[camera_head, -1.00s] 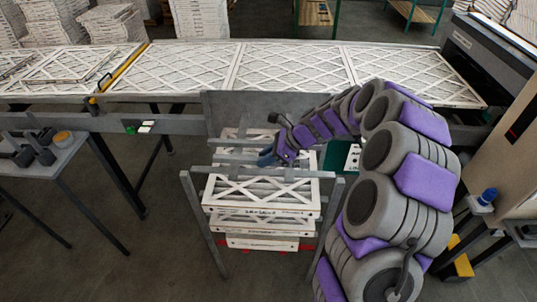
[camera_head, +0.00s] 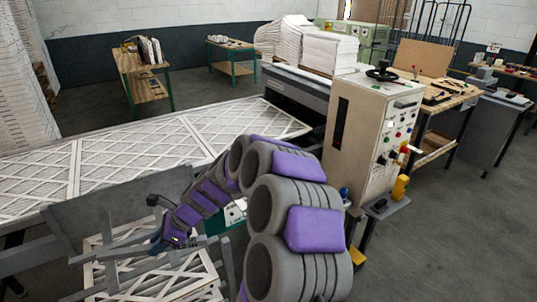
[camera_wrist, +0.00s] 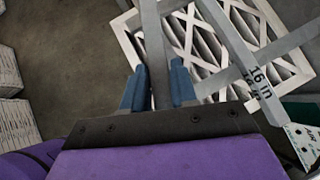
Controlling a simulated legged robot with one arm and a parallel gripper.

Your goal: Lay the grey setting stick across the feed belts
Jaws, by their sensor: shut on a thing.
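My gripper (camera_wrist: 158,86) has its two blue fingers shut on a grey bar, the grey setting stick (camera_wrist: 155,45), which runs away from the fingers in the wrist view. In the head view my gripper (camera_head: 156,246) is at the lower left, over the metal rack of white filter frames. The stick is hard to tell from the rack's grey bars there. A long line of white lattice filters (camera_head: 140,150) lies on the conveyor behind the rack. I cannot make out the feed belts as separate parts.
A grey bar marked "16 in" (camera_wrist: 258,82) lies to the right of the fingers, over a white filter frame (camera_wrist: 222,30). A control cabinet (camera_head: 363,130) with buttons stands right of my arm. Open floor (camera_head: 460,240) is at the lower right.

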